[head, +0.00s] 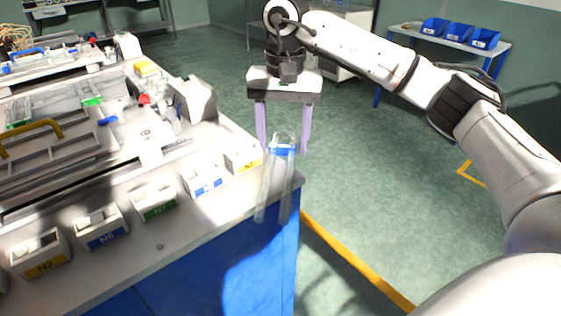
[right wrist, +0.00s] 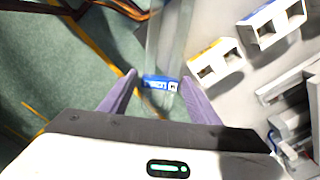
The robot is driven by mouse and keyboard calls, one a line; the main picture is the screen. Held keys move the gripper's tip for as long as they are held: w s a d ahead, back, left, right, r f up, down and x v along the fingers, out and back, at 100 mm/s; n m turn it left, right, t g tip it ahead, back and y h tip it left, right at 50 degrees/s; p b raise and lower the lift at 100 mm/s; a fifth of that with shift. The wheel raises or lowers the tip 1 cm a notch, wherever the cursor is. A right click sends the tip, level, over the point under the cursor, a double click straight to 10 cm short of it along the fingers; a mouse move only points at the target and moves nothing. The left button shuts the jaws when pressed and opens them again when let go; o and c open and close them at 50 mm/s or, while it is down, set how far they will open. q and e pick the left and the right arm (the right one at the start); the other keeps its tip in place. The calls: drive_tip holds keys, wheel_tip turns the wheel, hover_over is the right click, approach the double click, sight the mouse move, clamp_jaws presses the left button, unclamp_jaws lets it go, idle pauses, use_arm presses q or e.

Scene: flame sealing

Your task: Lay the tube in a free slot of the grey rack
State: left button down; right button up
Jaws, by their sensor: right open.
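A clear tube with a blue label band (head: 283,149) stands out at the right corner of the bench, between the fingers of my right gripper (head: 284,150). In the right wrist view the tube's blue band (right wrist: 160,83) lies between the two purple fingertips (right wrist: 158,88), with visible gaps; the fingers are open. Whether the tube's lower end touches anything cannot be told. A grey rack-like frame (head: 72,163) with a yellow handle lies on the bench at the left; its slots are hard to make out. My left gripper is not in view.
Several small white labelled boxes (head: 154,200) line the bench's front edge; the closest to the tube has a yellow label (head: 243,160). The green floor (head: 350,180) right of the bench is open.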

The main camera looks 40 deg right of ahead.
drive_tip(key=shift+f, duration=0.35)
drive_tip(key=c, duration=0.9)
drive_tip(key=shift+r, duration=0.15)
